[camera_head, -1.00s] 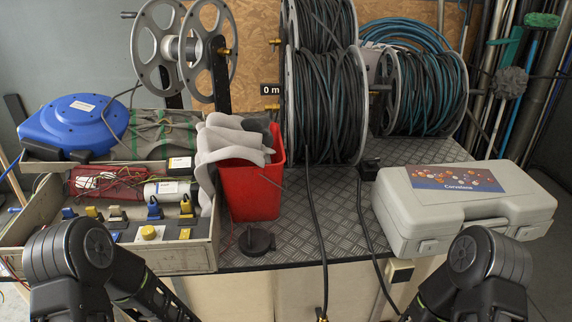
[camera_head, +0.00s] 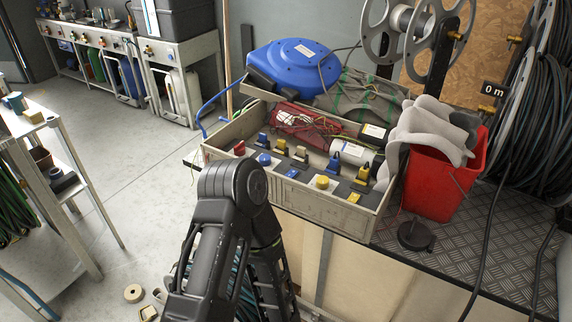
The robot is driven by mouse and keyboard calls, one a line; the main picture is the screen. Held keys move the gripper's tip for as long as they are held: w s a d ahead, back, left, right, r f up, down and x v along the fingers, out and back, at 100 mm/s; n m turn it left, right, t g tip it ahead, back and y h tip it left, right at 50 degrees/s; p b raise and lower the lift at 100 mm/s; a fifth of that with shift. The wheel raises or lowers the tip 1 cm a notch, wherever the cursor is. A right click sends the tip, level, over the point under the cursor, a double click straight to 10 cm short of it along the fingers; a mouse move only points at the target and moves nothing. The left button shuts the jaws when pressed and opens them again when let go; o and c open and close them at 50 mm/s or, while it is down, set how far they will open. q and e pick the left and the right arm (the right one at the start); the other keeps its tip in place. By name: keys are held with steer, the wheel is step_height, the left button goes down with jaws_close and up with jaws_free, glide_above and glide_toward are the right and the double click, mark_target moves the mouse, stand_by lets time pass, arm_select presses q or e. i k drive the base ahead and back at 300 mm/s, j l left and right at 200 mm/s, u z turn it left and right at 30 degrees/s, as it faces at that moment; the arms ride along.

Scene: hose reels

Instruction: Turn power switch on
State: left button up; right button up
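No part is clearly marked as the power switch. A long grey-beige box (camera_head: 378,205) on the workbench holds several blue and yellow plugs or knobs along its front. Among these are a blue round knob (camera_head: 264,159), a yellow round knob (camera_head: 322,182) and a small red part (camera_head: 239,148) at the left end. My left arm rises in front of the box's left part and hides some of its front. Neither of my grippers shows.
A blue reel (camera_head: 295,65) and a red bucket (camera_head: 440,185) stand by the box. A black disc-like part (camera_head: 415,236) lies on the bench. Hose reels (camera_head: 525,100) stand at right. A shelf table (camera_head: 50,165) stands at left. Open floor (camera_head: 140,160) lies between.

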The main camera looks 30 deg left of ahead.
mark_target(240, 150)
steer(key=u, duration=0.95)
steer(key=j+z, duration=0.35)
